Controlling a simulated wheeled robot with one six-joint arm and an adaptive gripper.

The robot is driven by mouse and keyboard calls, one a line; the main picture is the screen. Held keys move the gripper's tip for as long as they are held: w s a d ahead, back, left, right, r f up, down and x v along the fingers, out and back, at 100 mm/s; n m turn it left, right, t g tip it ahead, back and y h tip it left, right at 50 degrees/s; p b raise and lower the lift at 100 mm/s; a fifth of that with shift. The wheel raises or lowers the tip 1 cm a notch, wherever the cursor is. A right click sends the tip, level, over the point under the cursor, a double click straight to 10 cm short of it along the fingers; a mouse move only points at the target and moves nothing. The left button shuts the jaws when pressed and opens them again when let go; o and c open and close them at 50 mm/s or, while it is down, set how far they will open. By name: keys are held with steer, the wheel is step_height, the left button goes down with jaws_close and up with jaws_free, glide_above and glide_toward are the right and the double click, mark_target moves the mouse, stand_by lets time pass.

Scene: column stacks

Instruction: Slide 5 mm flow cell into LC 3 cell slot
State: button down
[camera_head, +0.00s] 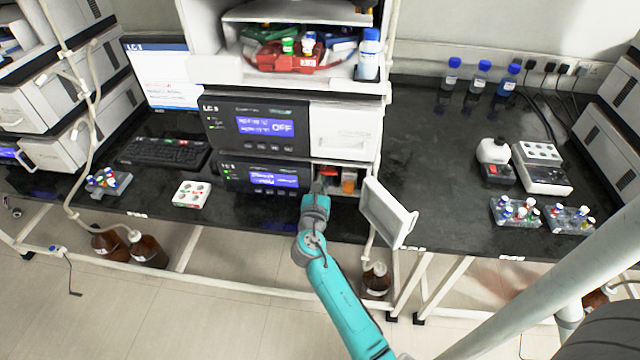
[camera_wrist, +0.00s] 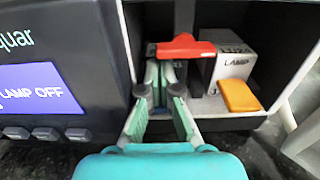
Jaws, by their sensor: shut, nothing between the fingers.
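My gripper (camera_head: 318,187) reaches into the open compartment of the lower LC 3 module (camera_head: 265,178). In the wrist view its fingers (camera_wrist: 161,76) are shut with nothing between them, just below and in front of a red-handled piece (camera_wrist: 186,47). Whether they touch it is unclear. An orange block (camera_wrist: 239,96) lies to the right in the same compartment, in front of a white box marked LAMP (camera_wrist: 235,65). I cannot read a 5 mm mark on any piece, so I cannot tell which is the flow cell. The cell slot is not clearly visible, perhaps hidden behind the red piece and fingers.
The compartment door (camera_head: 390,211) hangs open to the right, close to my arm. The module's display (camera_wrist: 42,92) reads LAMP OFF. A white tray (camera_head: 192,194) lies on the bench to the left. The bench right of the door (camera_head: 440,170) is largely clear.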

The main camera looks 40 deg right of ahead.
steer(key=shift+w+d+r, duration=0.2)
